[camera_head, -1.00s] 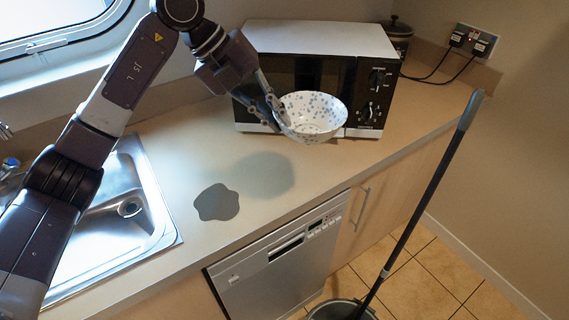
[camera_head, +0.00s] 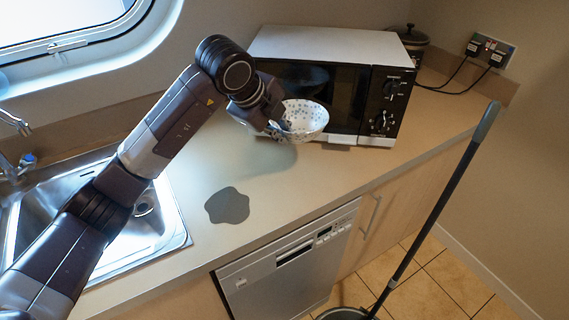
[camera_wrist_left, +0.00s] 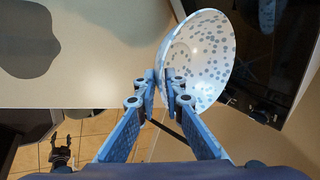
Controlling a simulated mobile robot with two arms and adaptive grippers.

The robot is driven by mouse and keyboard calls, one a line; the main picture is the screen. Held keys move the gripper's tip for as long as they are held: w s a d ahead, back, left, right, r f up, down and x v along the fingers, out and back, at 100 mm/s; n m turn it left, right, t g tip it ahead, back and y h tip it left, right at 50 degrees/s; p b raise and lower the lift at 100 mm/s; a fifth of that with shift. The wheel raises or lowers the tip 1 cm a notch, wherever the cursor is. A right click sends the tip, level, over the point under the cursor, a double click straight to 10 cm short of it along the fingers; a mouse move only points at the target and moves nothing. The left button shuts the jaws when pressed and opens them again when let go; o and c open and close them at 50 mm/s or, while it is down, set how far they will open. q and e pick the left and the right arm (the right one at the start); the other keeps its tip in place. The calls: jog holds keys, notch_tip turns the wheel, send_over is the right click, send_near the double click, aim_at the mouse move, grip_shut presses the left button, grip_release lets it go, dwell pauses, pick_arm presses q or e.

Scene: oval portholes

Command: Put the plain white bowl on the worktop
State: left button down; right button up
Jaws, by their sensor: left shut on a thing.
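A white bowl with blue-grey spots (camera_head: 308,121) is held by my left gripper (camera_head: 280,128) in front of the microwave. No plain white bowl shows. In the left wrist view, the gripper's fingers (camera_wrist_left: 162,84) are shut on the rim of the spotted bowl (camera_wrist_left: 205,60). The bowl is close over the worktop (camera_head: 285,185); I cannot tell if its base touches. A small dark gripper, seemingly my right one (camera_wrist_left: 62,150), shows low in the left wrist view, over the floor. Its finger gap is unclear.
The microwave (camera_head: 335,85) stands just behind the bowl. A flat grey patch (camera_head: 228,205) lies on the worktop. The sink (camera_head: 170,215) is to the left, and a mop handle (camera_head: 440,200) rises at the right. The worktop between patch and microwave is clear.

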pick_arm(q)
notch_tip(320, 180, down, 11)
jog(key=shift+f+p, duration=0.1)
jog(key=shift+p, duration=0.9)
jog(key=c, duration=2)
grip_release()
jog(key=b+v, duration=0.2)
jog(key=v, duration=1)
jog(key=shift+s, duration=0.1)
